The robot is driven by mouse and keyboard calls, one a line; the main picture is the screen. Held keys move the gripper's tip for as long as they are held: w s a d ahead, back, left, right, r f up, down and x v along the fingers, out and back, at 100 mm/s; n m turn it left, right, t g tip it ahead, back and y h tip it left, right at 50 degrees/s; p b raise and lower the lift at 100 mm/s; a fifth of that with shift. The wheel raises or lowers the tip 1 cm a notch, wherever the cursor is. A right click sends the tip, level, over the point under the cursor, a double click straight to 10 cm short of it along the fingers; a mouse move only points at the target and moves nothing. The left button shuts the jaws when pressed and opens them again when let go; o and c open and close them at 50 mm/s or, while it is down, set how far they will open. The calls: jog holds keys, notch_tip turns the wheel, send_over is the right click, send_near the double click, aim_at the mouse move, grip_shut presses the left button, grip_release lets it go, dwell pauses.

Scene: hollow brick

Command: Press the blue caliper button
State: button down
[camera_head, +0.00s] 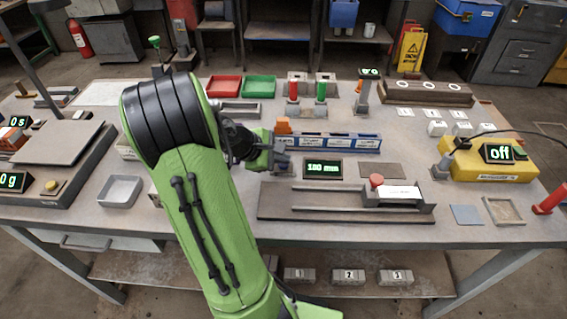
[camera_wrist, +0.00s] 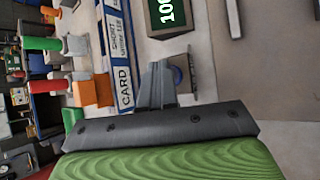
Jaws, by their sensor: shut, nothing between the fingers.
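My gripper (camera_head: 283,160) is shut and empty, low over the middle of the table, just left of the display. In the wrist view its dark fingers (camera_wrist: 157,72) point up the picture towards the display. A small blue round patch (camera_wrist: 178,76), which looks like the caliper button, shows just right of the fingertips on a grey plate and is partly hidden by them. I cannot tell whether they touch it. The black display (camera_head: 322,169) has green digits in mm; it also shows in the wrist view (camera_wrist: 167,14). In the head view the gripper hides the button.
A blue labelled rack (camera_head: 330,143) stands right behind the gripper, with an orange block (camera_head: 283,125) at its left end. A dark rail fixture with a red knob (camera_head: 376,181) lies in front on the right. A yellow box (camera_head: 488,165) stands farther right.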

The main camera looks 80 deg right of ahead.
aim_at(281, 166)
jog(key=shift+r+p, duration=0.8)
jog(key=shift+p, duration=0.1)
notch_tip(281, 166, up, 5)
jog(key=p, duration=0.5)
dwell(0.7)
